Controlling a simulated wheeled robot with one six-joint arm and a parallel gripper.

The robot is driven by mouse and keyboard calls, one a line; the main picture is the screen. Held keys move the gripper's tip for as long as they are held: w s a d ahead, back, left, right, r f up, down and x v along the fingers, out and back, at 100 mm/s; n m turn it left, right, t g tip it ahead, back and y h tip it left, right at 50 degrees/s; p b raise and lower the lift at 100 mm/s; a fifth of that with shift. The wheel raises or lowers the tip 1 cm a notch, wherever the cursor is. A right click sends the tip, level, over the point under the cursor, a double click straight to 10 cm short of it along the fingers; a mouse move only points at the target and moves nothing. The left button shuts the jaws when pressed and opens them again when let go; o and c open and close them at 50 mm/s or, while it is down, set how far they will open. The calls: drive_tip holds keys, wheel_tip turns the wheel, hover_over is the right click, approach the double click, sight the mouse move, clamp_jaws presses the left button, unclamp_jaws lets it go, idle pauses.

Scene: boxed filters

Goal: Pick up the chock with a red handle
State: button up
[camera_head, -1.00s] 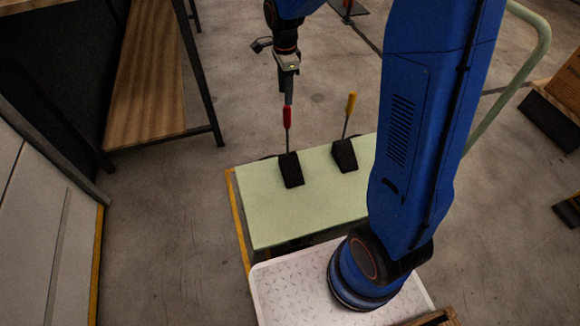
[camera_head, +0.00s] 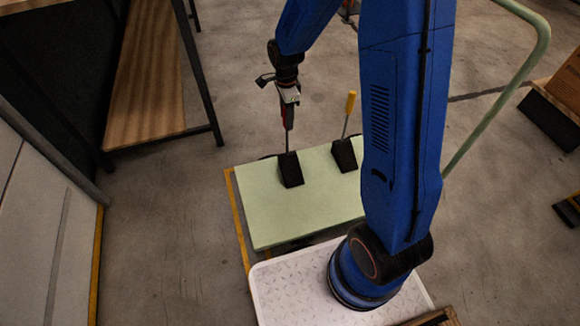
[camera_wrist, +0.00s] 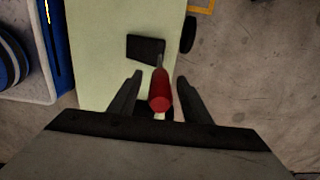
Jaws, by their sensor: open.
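The chock with a red handle (camera_head: 291,171) is a black wedge standing on a pale green platform (camera_head: 262,219), with a thin rod rising from it. In the wrist view its black wedge (camera_wrist: 146,48) lies beyond the fingertips, and its red handle (camera_wrist: 160,92) is between the two fingers. My gripper (camera_wrist: 158,82) is open around the red handle, with a gap visible on each side. In the head view my gripper (camera_head: 288,118) is right above the wedge and mostly hides the handle.
A second black chock with a yellow handle (camera_head: 345,154) stands to the right on the same platform. A wooden bench (camera_head: 146,85) is at the left. A green rail (camera_head: 495,92) curves at the right. Grey floor is open around the platform.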

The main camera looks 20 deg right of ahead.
drive_tip(key=shift+c, duration=0.6)
drive_tip(key=c, duration=1)
drive_tip(key=shift+r, duration=0.1)
